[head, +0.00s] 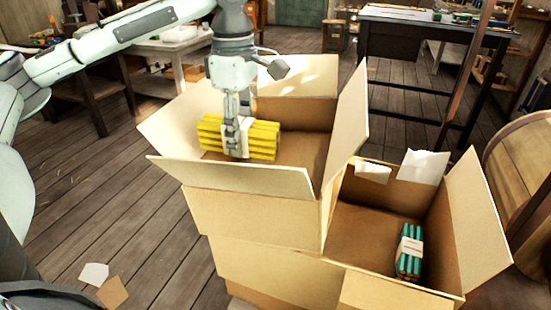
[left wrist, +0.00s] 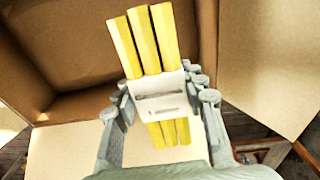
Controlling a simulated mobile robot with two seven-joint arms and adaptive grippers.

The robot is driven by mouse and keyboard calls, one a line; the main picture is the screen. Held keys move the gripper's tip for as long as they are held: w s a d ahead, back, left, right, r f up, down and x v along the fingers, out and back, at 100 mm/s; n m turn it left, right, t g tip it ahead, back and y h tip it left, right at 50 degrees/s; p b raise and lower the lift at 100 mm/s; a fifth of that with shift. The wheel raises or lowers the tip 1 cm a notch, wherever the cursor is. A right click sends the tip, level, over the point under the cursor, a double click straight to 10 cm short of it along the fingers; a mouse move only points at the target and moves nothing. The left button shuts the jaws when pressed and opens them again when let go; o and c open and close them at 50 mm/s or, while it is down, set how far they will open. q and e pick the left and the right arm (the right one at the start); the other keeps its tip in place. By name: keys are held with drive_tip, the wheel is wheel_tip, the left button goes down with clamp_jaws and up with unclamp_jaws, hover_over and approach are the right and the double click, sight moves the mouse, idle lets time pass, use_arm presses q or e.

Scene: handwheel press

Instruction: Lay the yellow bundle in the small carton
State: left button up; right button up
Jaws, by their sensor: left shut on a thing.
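The yellow bundle (head: 265,137) is several yellow sticks with a white band around the middle. My left gripper (head: 237,148) points down and is shut on the bundle at its band. It holds the bundle roughly level over the opening of the raised left carton (head: 255,215), whose flaps stand open. In the left wrist view, the bundle (left wrist: 150,40) lies between the two fingers (left wrist: 160,100), with carton walls behind it. How far it is above that carton's floor I cannot tell. The lower right carton (head: 355,215) is open and holds a teal bundle (head: 409,252). My right gripper is out of view.
The open flaps of both cartons stick up and out around their openings. Paper pieces (head: 425,166) lie at the right carton's back edge. A dark table (head: 430,28) stands behind, a barrel (head: 520,165) at the right. The floor left of the cartons is mostly clear.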

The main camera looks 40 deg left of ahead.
use_arm(q)
drive_tip(key=shift+w+d+f, duration=0.45)
drive_tip(key=shift+w+f, duration=0.6)
drive_tip(key=shift+f, duration=0.3)
drive_tip(key=shift+w+d+f, duration=0.5)
drive_tip(key=shift+w+f, duration=0.6)
drive_tip(key=shift+f, duration=0.25)
drive_tip(key=shift+w+d+f, duration=0.45)
drive_tip(key=shift+w+f, duration=0.6)
drive_tip(key=shift+f, duration=0.3)
drive_tip(key=shift+f, duration=0.1)
drive_tip(key=shift+f, duration=0.4)
drive_tip(key=shift+f, duration=0.1)
drive_tip(key=o, duration=1.3)
wheel_tip(320, 180, up, 13)
